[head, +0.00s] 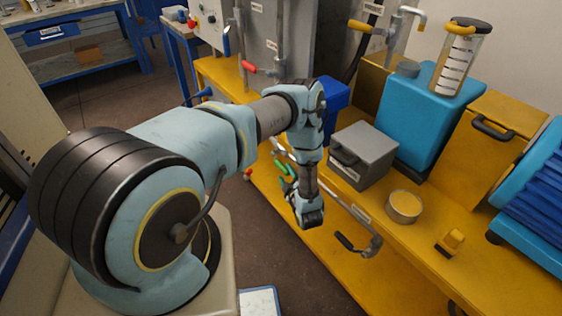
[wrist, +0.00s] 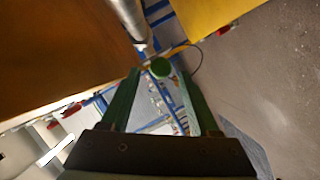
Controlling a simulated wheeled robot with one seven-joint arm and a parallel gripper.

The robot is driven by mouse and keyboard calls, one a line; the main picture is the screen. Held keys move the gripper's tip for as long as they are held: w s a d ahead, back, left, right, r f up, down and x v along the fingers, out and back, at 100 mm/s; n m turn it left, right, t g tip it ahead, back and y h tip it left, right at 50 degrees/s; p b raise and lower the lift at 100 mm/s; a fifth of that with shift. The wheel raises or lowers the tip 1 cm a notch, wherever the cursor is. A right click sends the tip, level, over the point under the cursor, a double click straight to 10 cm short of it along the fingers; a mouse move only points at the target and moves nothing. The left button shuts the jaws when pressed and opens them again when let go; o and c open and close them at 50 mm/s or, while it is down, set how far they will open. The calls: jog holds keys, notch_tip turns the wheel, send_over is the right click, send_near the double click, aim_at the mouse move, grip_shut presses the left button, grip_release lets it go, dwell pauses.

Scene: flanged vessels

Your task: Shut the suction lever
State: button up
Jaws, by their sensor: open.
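My gripper (head: 284,176) is low beside the front edge of the yellow bench, its green fingers spread. In the wrist view my gripper (wrist: 158,74) is open, and a round green handle end (wrist: 160,68) shows between or just beyond the fingertips. I cannot tell whether they touch. A grey metal pipe (wrist: 140,28) is above it in that view. Other levers are a black-handled one (head: 345,242) on the bench front, a red-handled one (head: 249,67) and a yellow-handled one (head: 368,28). The labels are too small to read, so I cannot tell which is the suction lever.
The yellow bench (head: 420,265) carries a grey box (head: 364,153), a round tin (head: 403,206), a small yellow block (head: 450,242) and a blue vessel (head: 418,110). In the wrist view a brown panel (wrist: 60,50) fills the upper left. Floor (head: 290,270) is open in front of the bench.

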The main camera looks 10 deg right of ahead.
aim_at(279, 164)
jog(key=p+x, duration=0.1)
jog(key=x, duration=0.7)
jog(key=shift+a+f, duration=0.1)
jog(key=shift+f, duration=0.05)
grip_shut()
